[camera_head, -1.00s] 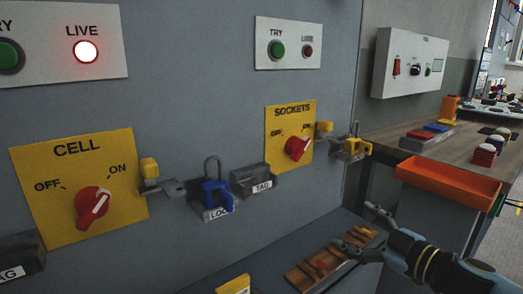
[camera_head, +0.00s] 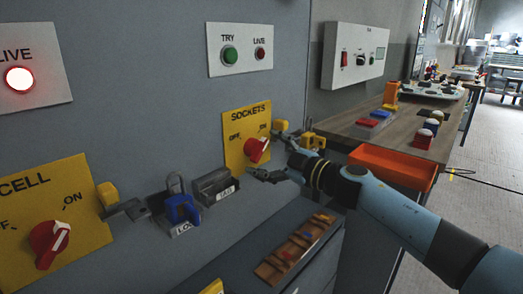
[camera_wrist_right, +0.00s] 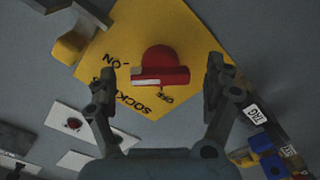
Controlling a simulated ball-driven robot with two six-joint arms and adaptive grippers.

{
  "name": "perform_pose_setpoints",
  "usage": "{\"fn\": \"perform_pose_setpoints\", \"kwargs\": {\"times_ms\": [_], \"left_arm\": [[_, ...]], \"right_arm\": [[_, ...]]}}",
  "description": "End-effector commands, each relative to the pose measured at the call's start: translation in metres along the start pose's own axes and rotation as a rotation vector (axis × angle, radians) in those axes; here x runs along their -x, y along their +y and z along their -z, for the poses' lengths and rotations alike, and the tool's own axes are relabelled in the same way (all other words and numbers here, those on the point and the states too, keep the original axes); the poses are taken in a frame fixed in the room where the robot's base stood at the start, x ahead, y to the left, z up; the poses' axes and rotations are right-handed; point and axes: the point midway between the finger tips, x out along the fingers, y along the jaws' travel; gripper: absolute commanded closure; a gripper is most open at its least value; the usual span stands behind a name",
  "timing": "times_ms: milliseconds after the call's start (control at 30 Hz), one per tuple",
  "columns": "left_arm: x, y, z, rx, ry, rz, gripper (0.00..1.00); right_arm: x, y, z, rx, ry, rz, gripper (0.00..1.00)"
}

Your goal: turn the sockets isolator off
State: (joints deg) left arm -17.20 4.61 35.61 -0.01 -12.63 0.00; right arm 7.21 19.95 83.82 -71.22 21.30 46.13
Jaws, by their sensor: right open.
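The sockets isolator is a yellow plate (camera_head: 237,118) on the grey panel, marked OFF on the left and ON on the right. Its red knob (camera_head: 256,150) has its pale mark pointing up and right, towards ON. In the right wrist view the knob (camera_wrist_right: 160,60) shows upside down on the yellow plate (camera_wrist_right: 215,30). My right gripper (camera_head: 268,158) is open in front of the knob. In the wrist view the fingers of the right gripper (camera_wrist_right: 160,72) are on either side of the knob, with gaps visible. My left gripper is not in view.
The cell isolator (camera_head: 85,170) is to the left, beside a blue padlock (camera_head: 180,209) and tag box (camera_head: 215,188). A yellow hasp (camera_head: 312,139) is close right of the sockets plate. An orange tray (camera_head: 392,167) is on the bench edge. The sockets LIVE lamp (camera_head: 260,54) looks dark.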

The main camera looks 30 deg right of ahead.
Motion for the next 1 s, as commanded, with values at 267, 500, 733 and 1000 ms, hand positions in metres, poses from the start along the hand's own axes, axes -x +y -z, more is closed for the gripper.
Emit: {"fn": "perform_pose_setpoints", "kwargs": {"times_ms": [267,500,733,1000], "left_arm": [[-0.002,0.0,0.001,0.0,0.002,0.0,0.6],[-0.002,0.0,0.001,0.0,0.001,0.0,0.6],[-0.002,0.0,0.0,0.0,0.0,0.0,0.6],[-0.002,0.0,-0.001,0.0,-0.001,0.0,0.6]], "right_arm": [[-0.018,-0.001,0.0,0.0,0.0,0.002,0.15],[-0.018,-0.001,0.0,0.0,0.0,0.001,0.2],[-0.018,-0.001,0.0,0.0,0.0,0.001,0.5],[-0.018,-0.001,0.0,0.002,0.0,0.001,0.71]]}}
